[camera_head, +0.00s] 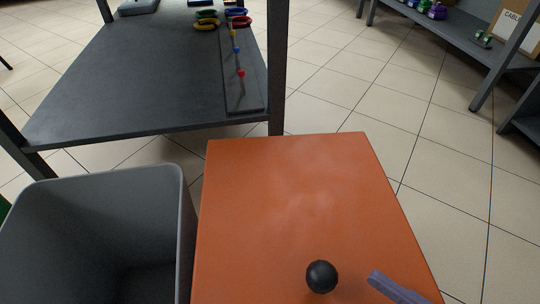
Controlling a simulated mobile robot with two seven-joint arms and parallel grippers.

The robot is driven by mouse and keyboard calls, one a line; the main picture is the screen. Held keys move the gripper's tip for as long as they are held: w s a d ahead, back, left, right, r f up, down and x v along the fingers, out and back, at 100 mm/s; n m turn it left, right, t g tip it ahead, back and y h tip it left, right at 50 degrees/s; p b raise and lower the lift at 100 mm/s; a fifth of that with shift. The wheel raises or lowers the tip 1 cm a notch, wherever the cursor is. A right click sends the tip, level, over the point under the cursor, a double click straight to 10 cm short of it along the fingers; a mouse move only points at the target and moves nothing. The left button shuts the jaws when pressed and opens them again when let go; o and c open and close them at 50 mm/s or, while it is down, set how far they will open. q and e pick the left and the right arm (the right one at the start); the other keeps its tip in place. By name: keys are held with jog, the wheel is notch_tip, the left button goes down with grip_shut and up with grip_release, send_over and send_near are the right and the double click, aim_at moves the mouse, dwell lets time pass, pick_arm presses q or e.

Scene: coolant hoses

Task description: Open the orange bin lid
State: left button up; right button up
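The orange bin lid (290,205) lies flat at the lower middle of the head view. It looks shut, and no gap shows along its visible edges. A round black knob (322,276) stands on it near the bottom of the picture. A greyish-purple bar (398,288), which seems to be part of my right gripper, reaches in from the lower right, just right of the knob and apart from it in the picture. Its other finger is not visible, so its opening cannot be told. My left gripper is not in view.
An open grey bin (184,230) stands left of the lid and looks empty. Behind is a dark table (130,80) with a board of coloured fittings (242,95) and several coloured rings (207,24). A shelf (455,35) stands at the far right. Tiled floor between is clear.

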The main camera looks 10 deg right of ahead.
aim_at(310, 264)
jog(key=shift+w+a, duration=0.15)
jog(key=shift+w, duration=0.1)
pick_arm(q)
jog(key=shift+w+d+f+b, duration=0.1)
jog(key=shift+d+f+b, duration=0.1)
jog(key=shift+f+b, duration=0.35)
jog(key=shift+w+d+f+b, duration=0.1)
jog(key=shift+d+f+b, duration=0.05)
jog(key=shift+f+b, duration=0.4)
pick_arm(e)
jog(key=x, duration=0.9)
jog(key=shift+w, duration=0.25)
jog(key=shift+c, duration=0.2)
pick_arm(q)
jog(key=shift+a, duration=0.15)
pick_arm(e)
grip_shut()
